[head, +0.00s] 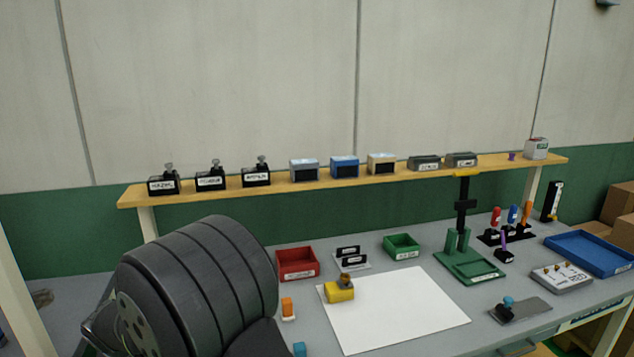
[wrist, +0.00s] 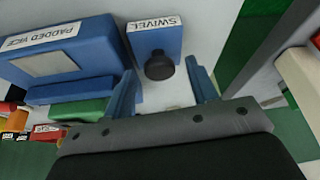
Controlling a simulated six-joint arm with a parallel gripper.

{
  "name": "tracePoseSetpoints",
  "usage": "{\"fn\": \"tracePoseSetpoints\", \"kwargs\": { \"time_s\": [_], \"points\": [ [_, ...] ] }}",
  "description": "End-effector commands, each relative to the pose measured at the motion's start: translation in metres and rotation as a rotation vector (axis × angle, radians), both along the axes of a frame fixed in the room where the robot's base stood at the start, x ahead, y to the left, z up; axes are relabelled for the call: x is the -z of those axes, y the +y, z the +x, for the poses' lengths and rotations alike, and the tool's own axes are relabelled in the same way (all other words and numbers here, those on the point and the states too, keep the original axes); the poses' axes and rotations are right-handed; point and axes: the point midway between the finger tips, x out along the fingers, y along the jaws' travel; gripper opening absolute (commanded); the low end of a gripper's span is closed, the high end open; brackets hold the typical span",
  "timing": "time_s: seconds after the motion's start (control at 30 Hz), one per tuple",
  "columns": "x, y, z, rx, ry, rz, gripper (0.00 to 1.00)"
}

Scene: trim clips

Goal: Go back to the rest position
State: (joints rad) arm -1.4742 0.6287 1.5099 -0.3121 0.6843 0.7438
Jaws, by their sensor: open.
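My gripper (wrist: 162,72) shows in the wrist view with its two blue fingers spread apart. Nothing is held between them. Beyond the fingertips is a blue block labelled SWIVEL (wrist: 155,40) with a round black knob (wrist: 159,65). The knob appears between the fingers in the picture, and I cannot tell how far away it is. In the head view the big dark grey ribbed shape at the lower left is my own arm. The gripper itself is not visible there.
A blue block labelled PADDED VICE (wrist: 60,50) is at the wrist view's left. In the head view, a wooden shelf (head: 330,179) holds several small devices. A white sheet (head: 400,312), red bin (head: 297,264), green bin (head: 402,246) and blue tray (head: 592,252) are on the grey bench.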

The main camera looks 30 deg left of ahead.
Motion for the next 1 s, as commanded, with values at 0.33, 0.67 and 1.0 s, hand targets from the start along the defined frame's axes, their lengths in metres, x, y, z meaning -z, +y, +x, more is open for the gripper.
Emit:
{"fn": "tracePoseSetpoints", "kwargs": {
  "time_s": [0.33, 0.67, 1.0],
  "points": [
    [-0.0002, -0.0013, 0.0022, -0.184, 0.000, 0.000, 0.54],
    [-0.0003, -0.0015, 0.0033, -0.347, 0.000, 0.000, 0.54],
    [-0.0002, -0.0017, 0.0046, -0.503, 0.000, 0.001, 0.54]
  ]
}}
